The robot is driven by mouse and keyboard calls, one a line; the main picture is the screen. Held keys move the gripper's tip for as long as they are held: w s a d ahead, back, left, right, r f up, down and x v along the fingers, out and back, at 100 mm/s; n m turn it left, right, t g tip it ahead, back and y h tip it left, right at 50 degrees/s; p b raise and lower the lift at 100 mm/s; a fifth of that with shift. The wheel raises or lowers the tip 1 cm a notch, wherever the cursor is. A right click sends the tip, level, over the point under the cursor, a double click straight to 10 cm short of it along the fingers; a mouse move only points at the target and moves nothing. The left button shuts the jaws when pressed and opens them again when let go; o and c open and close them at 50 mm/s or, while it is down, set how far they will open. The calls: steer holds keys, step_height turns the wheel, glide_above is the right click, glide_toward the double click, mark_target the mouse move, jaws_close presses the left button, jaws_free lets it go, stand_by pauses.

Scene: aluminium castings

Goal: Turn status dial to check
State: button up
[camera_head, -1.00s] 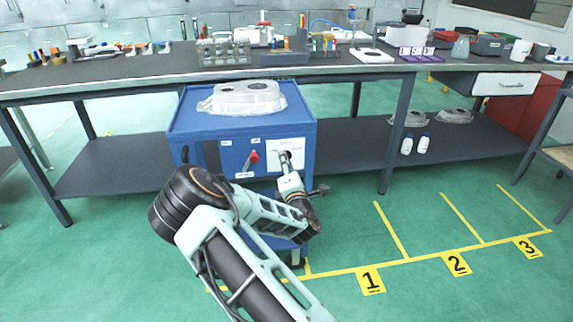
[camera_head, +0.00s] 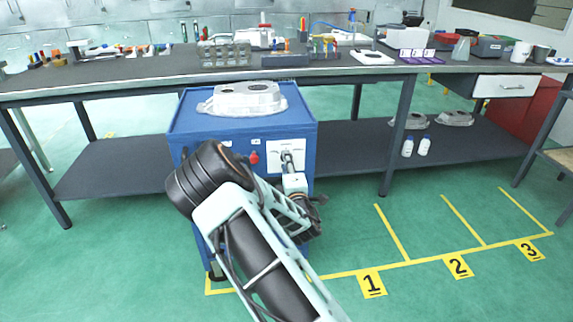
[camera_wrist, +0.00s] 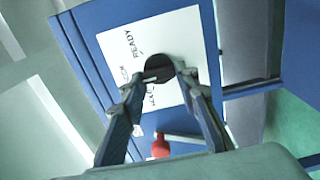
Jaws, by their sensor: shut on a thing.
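The status dial (camera_wrist: 157,66) is a dark round knob on a white panel (camera_wrist: 185,32) on the front of the blue cart (camera_head: 185,122). In the wrist view my gripper (camera_wrist: 159,80) is shut on the dial, one finger on each side. The panel reads READY; two smaller labels beside the dial are too blurred or covered to read surely. Where the dial points cannot be told. In the head view my gripper (camera_head: 288,162) is at the white panel (camera_head: 300,146) and hides most of the dial.
A grey casting (camera_head: 245,99) rests on the cart top. A workbench (camera_head: 340,72) stands behind. The floor at right with yellow-marked bays is clear.

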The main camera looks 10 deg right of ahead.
steer(key=o, duration=1.1)
steer(key=shift+o, duration=0.2)
steer(key=shift+s, duration=0.1)
steer(key=s, duration=1.2)
steer(key=shift+w, duration=0.1)
